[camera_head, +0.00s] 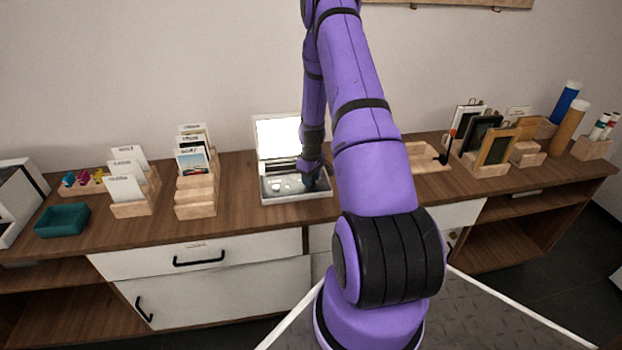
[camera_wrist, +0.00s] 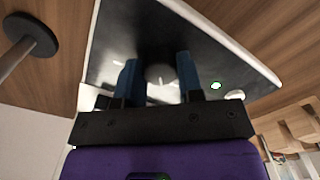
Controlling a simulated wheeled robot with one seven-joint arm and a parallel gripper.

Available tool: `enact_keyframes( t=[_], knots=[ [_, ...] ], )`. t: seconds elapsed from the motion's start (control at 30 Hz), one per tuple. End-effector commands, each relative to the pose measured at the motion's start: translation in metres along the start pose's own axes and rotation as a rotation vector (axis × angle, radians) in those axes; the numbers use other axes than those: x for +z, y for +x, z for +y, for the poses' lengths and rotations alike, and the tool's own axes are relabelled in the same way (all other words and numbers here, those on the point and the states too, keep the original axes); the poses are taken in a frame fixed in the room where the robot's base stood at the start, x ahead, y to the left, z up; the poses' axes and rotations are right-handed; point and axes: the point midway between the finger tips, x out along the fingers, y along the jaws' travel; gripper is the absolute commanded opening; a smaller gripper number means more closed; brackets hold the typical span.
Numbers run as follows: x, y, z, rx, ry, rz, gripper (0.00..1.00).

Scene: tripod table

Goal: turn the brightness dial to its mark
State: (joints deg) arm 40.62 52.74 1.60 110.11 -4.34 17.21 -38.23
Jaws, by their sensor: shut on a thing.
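The white device (camera_head: 296,197) stands on the wooden sideboard with a bright lit screen (camera_head: 278,137) at its back and a grey control panel (camera_head: 277,187) in front. My gripper (camera_head: 309,184) points down at the right part of the panel. I cannot make out the dial's pointer or mark.
Wooden card holders (camera_head: 196,197) and a teal tray (camera_head: 62,221) stand left of the device. Framed pictures (camera_head: 496,147) in a wooden rack stand to the right. The sideboard top (camera_head: 238,190) is bare close beside the device.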

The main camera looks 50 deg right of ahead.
Motion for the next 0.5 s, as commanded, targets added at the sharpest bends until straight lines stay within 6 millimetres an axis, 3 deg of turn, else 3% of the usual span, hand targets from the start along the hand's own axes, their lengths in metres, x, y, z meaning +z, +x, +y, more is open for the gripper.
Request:
enact_keyframes(
  t=[0.5],
  knots=[
    [-0.0001,-0.0002,0.0001,0.001,0.488,0.0,0.11]
  ],
)
